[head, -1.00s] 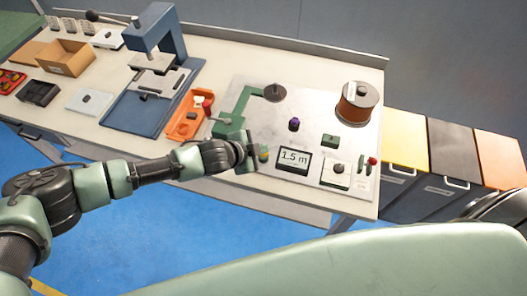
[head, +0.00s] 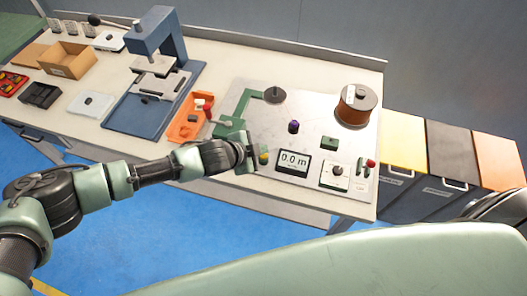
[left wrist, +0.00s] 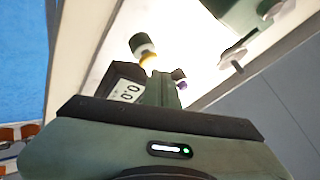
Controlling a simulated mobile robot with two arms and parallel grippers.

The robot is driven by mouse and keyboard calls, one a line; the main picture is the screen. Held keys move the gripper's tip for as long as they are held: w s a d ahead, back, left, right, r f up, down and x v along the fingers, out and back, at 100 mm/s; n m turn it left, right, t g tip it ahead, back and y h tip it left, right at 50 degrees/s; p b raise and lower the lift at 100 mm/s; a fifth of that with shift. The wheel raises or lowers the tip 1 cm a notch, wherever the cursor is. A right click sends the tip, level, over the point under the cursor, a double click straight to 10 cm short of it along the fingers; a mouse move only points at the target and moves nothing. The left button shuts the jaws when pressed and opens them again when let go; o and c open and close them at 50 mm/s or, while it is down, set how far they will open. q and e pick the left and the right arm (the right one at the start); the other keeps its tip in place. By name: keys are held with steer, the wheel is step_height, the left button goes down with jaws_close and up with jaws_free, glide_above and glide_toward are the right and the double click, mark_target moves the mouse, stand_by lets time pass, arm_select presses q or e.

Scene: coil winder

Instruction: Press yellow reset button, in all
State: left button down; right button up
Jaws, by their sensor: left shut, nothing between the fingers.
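The yellow reset button (head: 263,158) sits on the winder's metal plate, just left of the small display (head: 293,163), which reads 0.0 m. My left gripper (head: 252,153) is shut and empty, right beside the button at its left. Whether the fingertips touch the button is not clear. In the left wrist view a yellow part (left wrist: 149,62) shows just beyond the fingers, and the display (left wrist: 127,92) reads 0.0 at their left. My right gripper is not in view.
The plate also holds a copper-brown spool (head: 356,106), a purple knob (head: 294,126), a green block (head: 329,143) and a dial box (head: 335,175). An orange tray (head: 187,122) and blue press (head: 150,95) are farther left.

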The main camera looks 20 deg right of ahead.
mark_target(261, 157)
arm_select(q)
steer(key=shift+r, duration=0.1)
step_height(261, 157, up, 5)
steer(key=p, duration=0.4)
steer(key=shift+p, duration=0.35)
stand_by(0.6)
